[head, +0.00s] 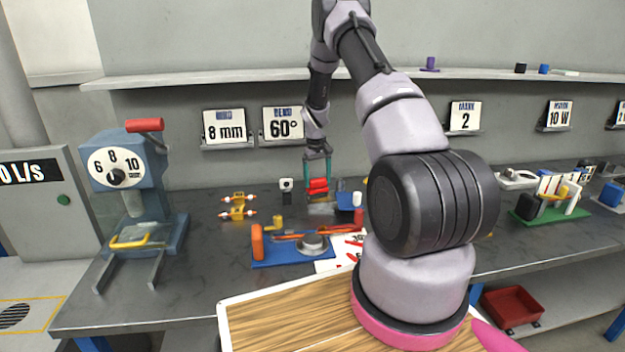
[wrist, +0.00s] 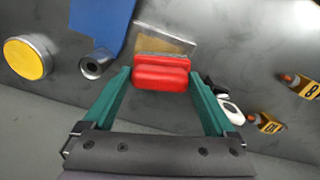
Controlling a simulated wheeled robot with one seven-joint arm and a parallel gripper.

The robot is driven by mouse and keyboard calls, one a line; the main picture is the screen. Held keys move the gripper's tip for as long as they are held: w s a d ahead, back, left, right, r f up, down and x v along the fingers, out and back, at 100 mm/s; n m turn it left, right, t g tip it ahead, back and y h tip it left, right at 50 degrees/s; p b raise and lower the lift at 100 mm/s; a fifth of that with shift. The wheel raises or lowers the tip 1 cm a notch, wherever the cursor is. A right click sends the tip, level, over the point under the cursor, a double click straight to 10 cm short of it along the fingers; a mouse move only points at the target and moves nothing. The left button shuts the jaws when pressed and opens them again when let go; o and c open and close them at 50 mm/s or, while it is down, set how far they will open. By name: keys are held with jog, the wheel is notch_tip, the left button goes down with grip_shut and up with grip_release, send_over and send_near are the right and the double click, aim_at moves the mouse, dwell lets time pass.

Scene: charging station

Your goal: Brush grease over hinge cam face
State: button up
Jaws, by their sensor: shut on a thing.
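My gripper (wrist: 161,76) has its green fingers shut on the sides of a red block-shaped piece (wrist: 162,72), apparently the brush. In the head view the red piece (head: 318,186) hangs upright between my fingers (head: 318,172) over the back of the bench. A grey strip edges it in the wrist view. A blue base (head: 290,256) with a round metal disc (head: 312,243) and an orange lever lies nearer the front; I cannot tell which surface is the cam face.
A yellow fixture (head: 238,207) and a small white device (head: 286,185) stand left of my gripper. A yellow-topped tin (wrist: 28,57) and a metal cup (wrist: 96,64) show in the wrist view. A blue press (head: 128,185) stands far left. My arm hides the bench's middle right.

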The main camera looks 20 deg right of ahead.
jog(key=shift+s+d, duration=0.2)
jog(key=shift+d, duration=0.65)
jog(key=shift+s+d, duration=0.25)
jog(key=shift+d, duration=0.65)
jog(key=shift+s+d, duration=0.2)
jog(key=shift+d, duration=0.65)
jog(key=shift+w+a+f, duration=0.1)
jog(key=shift+w+a, duration=0.05)
jog(key=shift+a, duration=0.5)
jog(key=shift+w+a+f, duration=0.1)
jog(key=shift+a, duration=0.55)
jog(key=shift+w+a+r, duration=0.15)
jog(key=shift+w+a, duration=0.1)
jog(key=shift+a, duration=0.65)
jog(key=shift+w+a+r, duration=0.1)
jog(key=shift+w+a, duration=0.1)
jog(key=shift+a, duration=0.65)
jog(key=shift+w+a+r, duration=0.15)
jog(key=shift+w+a, duration=0.1)
jog(key=shift+a, duration=0.65)
jog(key=shift+r, duration=3)
